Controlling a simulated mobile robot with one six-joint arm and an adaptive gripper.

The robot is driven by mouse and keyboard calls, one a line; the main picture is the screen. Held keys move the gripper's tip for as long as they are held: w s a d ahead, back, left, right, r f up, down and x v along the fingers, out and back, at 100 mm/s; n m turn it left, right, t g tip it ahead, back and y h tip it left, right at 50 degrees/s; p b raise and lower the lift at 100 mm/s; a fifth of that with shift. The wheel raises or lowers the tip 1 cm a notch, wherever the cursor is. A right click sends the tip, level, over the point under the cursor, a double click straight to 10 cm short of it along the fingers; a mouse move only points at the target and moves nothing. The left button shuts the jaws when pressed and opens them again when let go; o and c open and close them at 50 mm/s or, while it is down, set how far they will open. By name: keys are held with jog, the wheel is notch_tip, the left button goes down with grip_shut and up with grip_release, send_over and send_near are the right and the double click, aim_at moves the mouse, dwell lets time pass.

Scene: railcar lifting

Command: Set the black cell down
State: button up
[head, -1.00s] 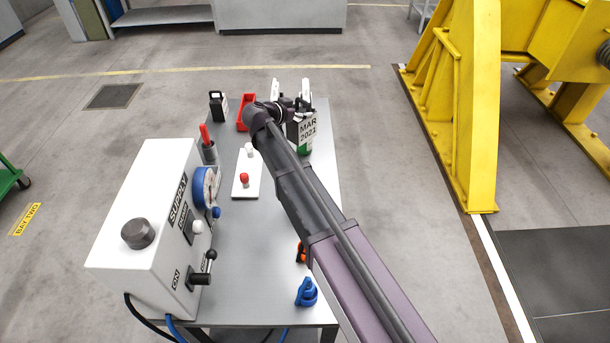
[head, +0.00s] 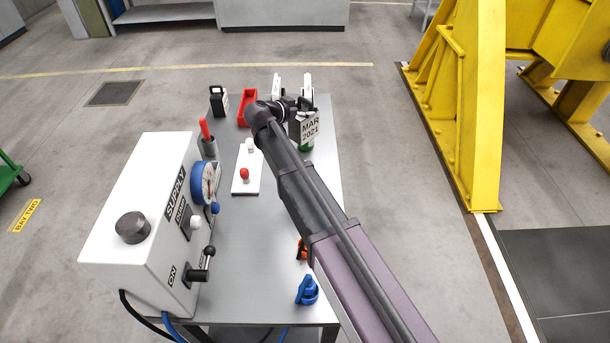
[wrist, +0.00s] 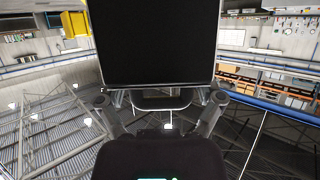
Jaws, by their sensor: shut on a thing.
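In the wrist view the black cell (wrist: 155,42) fills the upper middle, a plain dark block with a handle-like bar (wrist: 160,103) on its edge. My gripper (wrist: 160,98) is shut on it, with a finger on each side. In the head view my gripper (head: 292,92) is over the far right part of the table. My wrist partly hides this block. I cannot tell whether its underside touches the table.
On the grey table (head: 255,245) stand a second black block (head: 218,101), a red bin (head: 247,107), a white plate with knobs (head: 246,181) and a white supply box (head: 140,200). Orange and blue (head: 307,290) pieces lie near the front. A yellow frame (head: 465,120) stands right.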

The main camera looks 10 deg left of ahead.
aim_at(303, 143)
jog(key=shift+f+b, duration=3.55)
jog(key=shift+f, duration=0.2)
jog(key=shift+f, duration=0.1)
notch_tip(303, 143, down, 6)
jog(key=b, duration=0.6)
jog(key=shift+f, duration=0.15)
jog(key=shift+f+b, duration=1.8)
jog(key=shift+b, duration=0.2)
jog(key=shift+f, duration=0.1)
jog(key=o, duration=1)
jog(key=shift+o, duration=0.2)
